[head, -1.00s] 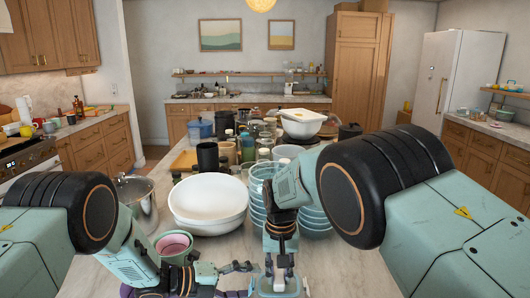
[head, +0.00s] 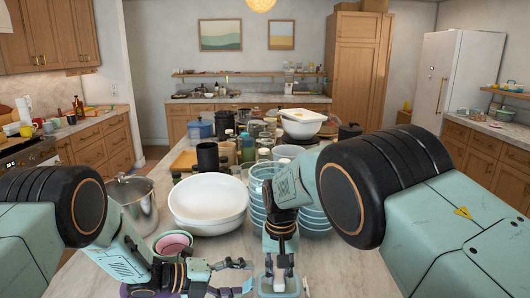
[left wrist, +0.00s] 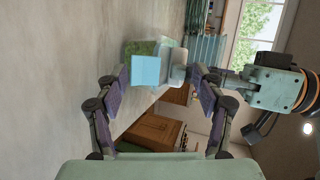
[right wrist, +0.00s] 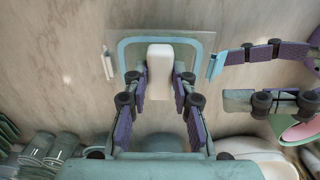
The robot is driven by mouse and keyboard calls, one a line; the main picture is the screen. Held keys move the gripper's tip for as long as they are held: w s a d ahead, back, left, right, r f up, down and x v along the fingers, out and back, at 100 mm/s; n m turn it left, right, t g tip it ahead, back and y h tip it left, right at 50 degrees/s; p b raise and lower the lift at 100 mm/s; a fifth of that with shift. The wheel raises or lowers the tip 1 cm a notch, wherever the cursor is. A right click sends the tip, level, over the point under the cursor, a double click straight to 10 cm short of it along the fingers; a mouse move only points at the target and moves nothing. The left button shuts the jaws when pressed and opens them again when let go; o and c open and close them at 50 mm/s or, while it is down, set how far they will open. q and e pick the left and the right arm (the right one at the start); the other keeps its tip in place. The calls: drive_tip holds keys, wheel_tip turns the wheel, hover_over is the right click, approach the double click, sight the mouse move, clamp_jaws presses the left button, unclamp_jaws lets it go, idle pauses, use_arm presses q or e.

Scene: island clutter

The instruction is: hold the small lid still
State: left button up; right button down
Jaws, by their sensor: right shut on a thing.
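The small lid (head: 291,288) is a clear, flat piece with a light blue rim and a white knob, low in the head view. My right gripper (head: 279,272) is shut on the knob (right wrist: 160,72), seen closely in the right wrist view. One light blue tab (right wrist: 216,65) stands at the lid's side facing my left gripper. My left gripper (head: 247,276) is open beside the lid, with its fingers apart. In the left wrist view, the blue tab (left wrist: 146,70) shows between the fingers of my left gripper (left wrist: 160,82); I cannot tell whether they touch it.
A large white bowl (head: 208,205) and stacked blue bowls (head: 314,222) stand just beyond the grippers. Green and pink bowls (head: 172,243) are close behind my left gripper. A metal pot (head: 137,205) is at left. Bare counter (head: 345,265) lies right of the lid.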

use_arm(q)
drive_tip(key=shift+a+r, duration=0.15)
drive_tip(key=shift+a, duration=0.75)
drive_tip(key=shift+a+r, duration=0.15)
drive_tip(key=shift+a, duration=0.7)
drive_tip(key=s+a+r, duration=0.2)
drive_tip(key=s+a, duration=0.1)
drive_tip(key=shift+x, duration=3.85)
drive_tip(key=shift+w+a+r, duration=0.1)
drive_tip(key=shift+a+r, duration=0.1)
drive_tip(key=shift+r, duration=1.1)
drive_tip(key=shift+w+a+r, duration=0.1)
drive_tip(key=shift+a+r, duration=0.1)
drive_tip(key=shift+r, duration=1.15)
drive_tip(key=shift+a, duration=0.15)
drive_tip(key=shift+a+r, duration=0.25)
drive_tip(key=shift+a, duration=0.95)
drive_tip(key=shift+a+r, duration=0.25)
drive_tip(key=shift+a, duration=0.95)
